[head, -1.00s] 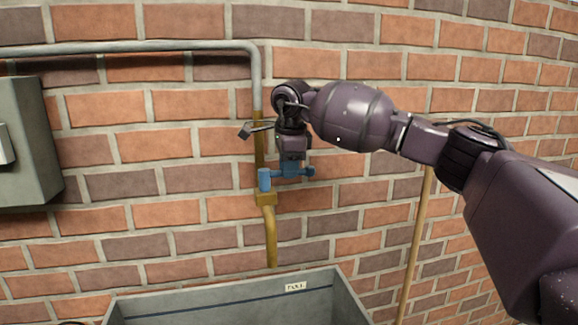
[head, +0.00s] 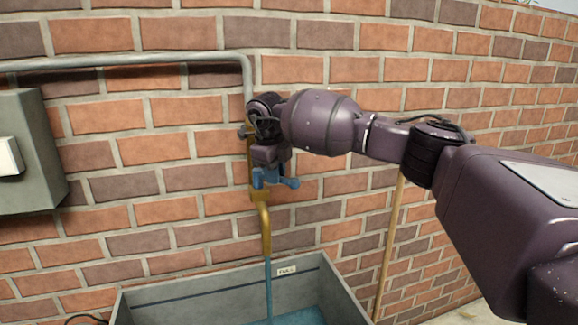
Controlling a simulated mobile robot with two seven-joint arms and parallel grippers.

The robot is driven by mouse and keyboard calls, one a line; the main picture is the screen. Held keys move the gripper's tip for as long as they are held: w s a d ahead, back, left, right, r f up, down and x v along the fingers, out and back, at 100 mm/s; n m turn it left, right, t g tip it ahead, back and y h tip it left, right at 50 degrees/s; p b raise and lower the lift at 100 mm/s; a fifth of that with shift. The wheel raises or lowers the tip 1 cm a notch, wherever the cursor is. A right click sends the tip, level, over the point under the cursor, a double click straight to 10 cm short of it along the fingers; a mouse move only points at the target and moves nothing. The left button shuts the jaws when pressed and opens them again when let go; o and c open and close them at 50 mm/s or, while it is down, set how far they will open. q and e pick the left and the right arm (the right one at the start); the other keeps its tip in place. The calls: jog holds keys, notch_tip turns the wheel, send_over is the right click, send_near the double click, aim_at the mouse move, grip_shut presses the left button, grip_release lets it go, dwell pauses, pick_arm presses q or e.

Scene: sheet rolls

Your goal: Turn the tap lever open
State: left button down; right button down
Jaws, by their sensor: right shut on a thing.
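The brass tap (head: 265,232) is fixed to the brick wall, with its spout hanging down. The blue tap lever (head: 289,183) sits at the top of the tap body. My right gripper (head: 270,173) comes down from above and is shut on the lever, hiding part of it. A blue stream of water (head: 269,288) runs from the spout into the grey trough (head: 222,284) below. Blue water shows low in the trough, under a dark line and a small FULL label (head: 288,270). My left gripper is out of view.
A grey pipe (head: 120,61) runs along the wall and down to the tap. A grey box (head: 30,150) is mounted at the left. A wooden pole (head: 388,250) leans on the wall right of the tap, below my right arm.

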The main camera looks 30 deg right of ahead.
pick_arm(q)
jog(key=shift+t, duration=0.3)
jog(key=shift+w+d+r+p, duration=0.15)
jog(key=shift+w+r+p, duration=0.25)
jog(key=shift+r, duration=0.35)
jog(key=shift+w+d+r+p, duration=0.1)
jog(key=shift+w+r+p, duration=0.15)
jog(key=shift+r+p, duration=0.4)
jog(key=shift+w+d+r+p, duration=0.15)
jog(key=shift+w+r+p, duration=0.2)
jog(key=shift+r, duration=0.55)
pick_arm(e)
jog(key=shift+s+a+r+m+g, duration=0.15)
jog(key=shift+a+m, duration=0.3)
jog(key=shift+m, duration=0.45)
jog(key=shift+s+a+f+m+g, duration=0.15)
jog(key=shift+a+m, duration=0.25)
jog(key=shift+m, duration=0.5)
jog(key=shift+s+a+r+m+g, duration=0.15)
jog(key=shift+a+m, duration=0.3)
jog(key=shift+m, duration=0.45)
jog(key=shift+w+a, duration=0.1)
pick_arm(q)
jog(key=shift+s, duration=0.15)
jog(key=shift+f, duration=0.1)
pick_arm(e)
jog(key=c, duration=1.1)
grip_release()
jog(key=shift+o, duration=0.2)
